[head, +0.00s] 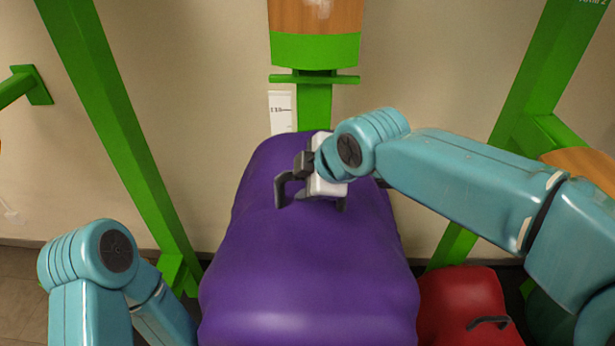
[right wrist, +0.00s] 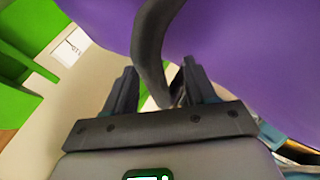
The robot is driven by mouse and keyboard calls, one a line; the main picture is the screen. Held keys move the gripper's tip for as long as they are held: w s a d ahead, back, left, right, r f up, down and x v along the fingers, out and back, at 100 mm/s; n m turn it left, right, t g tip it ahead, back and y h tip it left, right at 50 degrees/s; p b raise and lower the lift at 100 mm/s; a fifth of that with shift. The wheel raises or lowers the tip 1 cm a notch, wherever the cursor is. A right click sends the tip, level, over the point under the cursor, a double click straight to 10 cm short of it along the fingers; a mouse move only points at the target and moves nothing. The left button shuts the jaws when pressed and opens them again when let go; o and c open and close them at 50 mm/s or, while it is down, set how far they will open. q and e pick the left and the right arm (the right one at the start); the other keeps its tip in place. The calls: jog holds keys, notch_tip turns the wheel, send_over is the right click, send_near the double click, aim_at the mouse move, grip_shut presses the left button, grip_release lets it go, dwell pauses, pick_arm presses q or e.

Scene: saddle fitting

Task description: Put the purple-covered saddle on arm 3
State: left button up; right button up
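The purple-covered saddle (head: 300,260) fills the middle of the head view, and its purple side (right wrist: 250,60) shows in the right wrist view. A dark curved handle (right wrist: 152,40) stands out from it. My right gripper (head: 312,190) is at the saddle's far upper end. In the right wrist view its two fingers (right wrist: 160,88) are apart, with the handle between them and a gap beside it. My left arm shows at lower left, but its gripper is out of view. A green arm with a wooden top (head: 315,50) is straight ahead beyond the saddle; I see no readable number on it.
A red saddle (head: 460,300) with a dark handle is low at right. Slanted green posts (head: 120,130) stand on both sides. Another green arm (head: 20,85) juts in at left. A small white label (head: 281,110) is on the wall behind the saddle.

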jog(key=shift+f, duration=0.35)
jog(key=shift+w, duration=0.1)
jog(key=shift+d+r, duration=0.15)
jog(key=shift+r, duration=0.25)
jog(key=b+v, duration=0.1)
jog(key=v, duration=1.5)
jog(key=shift+s, duration=0.25)
